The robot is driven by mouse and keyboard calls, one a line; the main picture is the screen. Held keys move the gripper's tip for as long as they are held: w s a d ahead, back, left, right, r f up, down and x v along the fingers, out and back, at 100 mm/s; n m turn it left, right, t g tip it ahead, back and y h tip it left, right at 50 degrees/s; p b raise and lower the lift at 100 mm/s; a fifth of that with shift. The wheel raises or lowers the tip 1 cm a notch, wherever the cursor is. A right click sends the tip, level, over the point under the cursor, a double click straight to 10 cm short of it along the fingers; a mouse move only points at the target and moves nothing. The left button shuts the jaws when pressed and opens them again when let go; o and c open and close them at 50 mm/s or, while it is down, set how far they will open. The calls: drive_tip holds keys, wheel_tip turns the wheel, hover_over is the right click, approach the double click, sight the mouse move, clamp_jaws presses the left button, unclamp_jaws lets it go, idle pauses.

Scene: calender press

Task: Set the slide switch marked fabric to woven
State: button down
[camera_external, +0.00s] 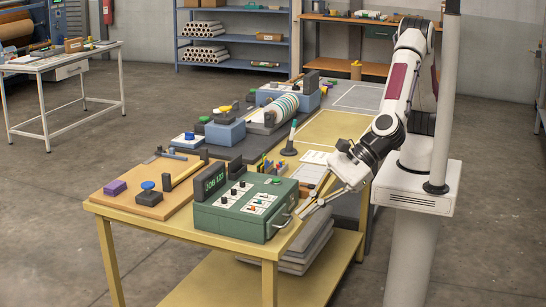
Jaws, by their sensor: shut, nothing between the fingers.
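A green control box (232,222) stands at the front right of the table. My gripper (301,215) is shut and empty, pointing down to the left. It appears just right of the box, near the metal handle (283,222) on its side. I cannot tell whether it touches the handle.
A dark "JOB 123" display (214,179) stands behind the box. A wooden board (135,195) with a purple block (115,187) and a blue button lies left. Small coloured pieces (270,168) and a dark upright handle with a green tip (291,138) stand behind.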

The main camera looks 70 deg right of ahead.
drive_tip(key=w+d+m+t+h, duration=0.1)
drive_tip(key=w+d+m+h, duration=0.1)
drive_tip(key=d+m, duration=0.3)
drive_tip(key=w+d+m+t+h, duration=0.1)
drive_tip(key=d+m+h, duration=0.4)
drive_tip(key=m, duration=0.5)
drive_tip(key=shift+w+d, duration=0.65)
drive_tip(key=shift+d, duration=0.1)
drive_tip(key=shift+f, duration=0.15)
approach(255, 209)
wheel_tip(255, 209, down, 4)
drive_tip(key=shift+r, duration=0.1)
drive_tip(key=w, duration=0.2)
drive_tip(key=shift+w+f, duration=0.2)
drive_tip(key=shift+w, duration=0.9)
drive_tip(key=shift+w, duration=0.1)
